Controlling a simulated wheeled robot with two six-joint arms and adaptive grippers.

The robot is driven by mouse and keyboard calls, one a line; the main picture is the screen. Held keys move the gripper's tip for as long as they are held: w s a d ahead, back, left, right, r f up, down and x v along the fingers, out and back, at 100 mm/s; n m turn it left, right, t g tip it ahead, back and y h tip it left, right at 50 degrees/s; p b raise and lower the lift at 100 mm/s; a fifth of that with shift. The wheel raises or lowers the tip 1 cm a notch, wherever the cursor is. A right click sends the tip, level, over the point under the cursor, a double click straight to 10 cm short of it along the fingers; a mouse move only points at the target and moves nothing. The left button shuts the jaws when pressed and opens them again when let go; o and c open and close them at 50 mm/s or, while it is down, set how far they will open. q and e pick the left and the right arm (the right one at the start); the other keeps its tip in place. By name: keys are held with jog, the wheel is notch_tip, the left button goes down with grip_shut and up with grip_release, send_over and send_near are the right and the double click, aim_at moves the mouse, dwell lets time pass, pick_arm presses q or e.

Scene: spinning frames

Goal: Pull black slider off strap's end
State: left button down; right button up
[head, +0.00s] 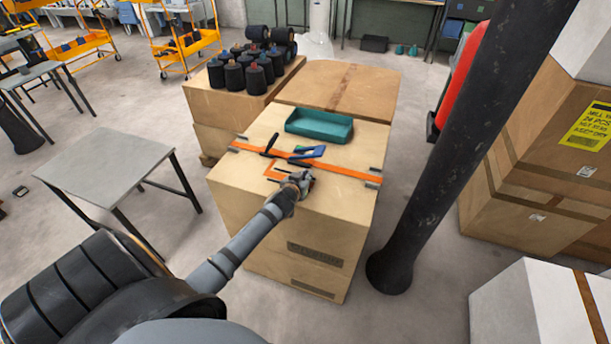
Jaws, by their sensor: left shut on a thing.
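An orange strap (345,171) lies across the top of a large cardboard box. An orange end piece (270,166) bends off it toward my left gripper (291,181). The gripper reaches in from the lower left, low over the box top. It is shut at the strap's end, on what appears to be the black slider. The slider is mostly hidden by the fingers and too small to make out clearly. My right gripper is not in view.
On the box (330,218) lie a teal tray (319,126), a blue tool (308,152) and a long black item (270,144). Black spools (235,77) stand on the box behind. A dark pillar (440,140) rises at the right. The box's front top is clear.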

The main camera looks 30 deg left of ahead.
aim_at(276, 175)
pick_arm(q)
jog(key=a, duration=0.3)
jog(key=s+a+p, duration=0.1)
jog(key=a, duration=0.2)
jog(key=s+a+p, duration=0.1)
jog(key=a, duration=0.3)
jog(key=shift+s+r, duration=0.1)
jog(key=shift+s, duration=0.1)
jog(key=shift+a, duration=0.5)
jog(key=c, duration=1.7)
grip_release()
jog(key=shift+c, duration=0.2)
jog(key=o, duration=0.3)
jog(key=shift+s+a, duration=0.15)
